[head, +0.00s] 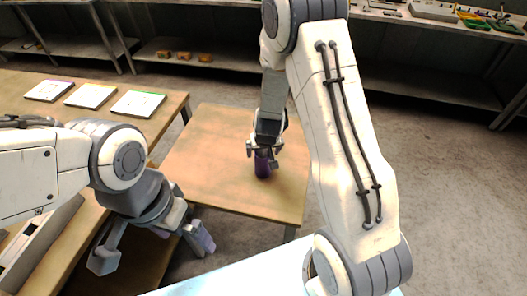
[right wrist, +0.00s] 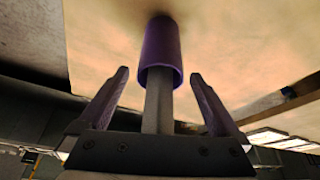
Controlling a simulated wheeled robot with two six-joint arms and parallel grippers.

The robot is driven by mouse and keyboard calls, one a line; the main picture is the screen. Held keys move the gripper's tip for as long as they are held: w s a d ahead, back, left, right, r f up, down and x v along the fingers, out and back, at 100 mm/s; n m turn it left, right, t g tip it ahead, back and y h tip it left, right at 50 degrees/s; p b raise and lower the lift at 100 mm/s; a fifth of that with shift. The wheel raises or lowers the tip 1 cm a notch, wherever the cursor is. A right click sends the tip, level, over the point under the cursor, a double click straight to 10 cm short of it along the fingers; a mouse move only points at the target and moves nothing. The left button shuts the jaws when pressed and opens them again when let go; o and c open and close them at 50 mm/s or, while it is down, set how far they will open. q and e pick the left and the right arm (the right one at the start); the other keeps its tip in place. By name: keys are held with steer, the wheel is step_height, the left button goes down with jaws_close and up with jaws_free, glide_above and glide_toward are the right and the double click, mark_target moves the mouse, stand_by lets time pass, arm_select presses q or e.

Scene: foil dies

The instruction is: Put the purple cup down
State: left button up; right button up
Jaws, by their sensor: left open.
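The purple cup (head: 262,166) stands upright on the small wooden table (head: 215,150), under my right gripper (head: 264,150). In the right wrist view the cup (right wrist: 161,48) lies beyond my right gripper (right wrist: 160,82), its rim facing the camera and its far end against the tabletop. The two fingers are spread wide, with a gap on each side of the cup. A grey bar (right wrist: 158,105) runs from the gripper's middle to the cup's rim; I cannot tell what it is. My left gripper (head: 185,236) is open and empty, low beside the small table's near left side.
A longer wooden table (head: 55,112) at the left bears three white panels with coloured edges (head: 90,95). Metal shelves (head: 225,58) with small orange items stand at the back. Most of the small table around the cup is bare.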

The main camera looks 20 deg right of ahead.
steer(key=p+v, duration=0.6)
steer(key=v, duration=0.6)
steer(key=shift+r, duration=0.15)
steer(key=shift+a, duration=0.1)
steer(key=b+x, duration=0.6)
steer(key=x, duration=0.6)
steer(key=shift+s, duration=0.1)
step_height(320, 180, up, 3)
steer(key=p, duration=0.3)
steer(key=shift+r+p, duration=0.15)
steer(key=shift+p, duration=0.2)
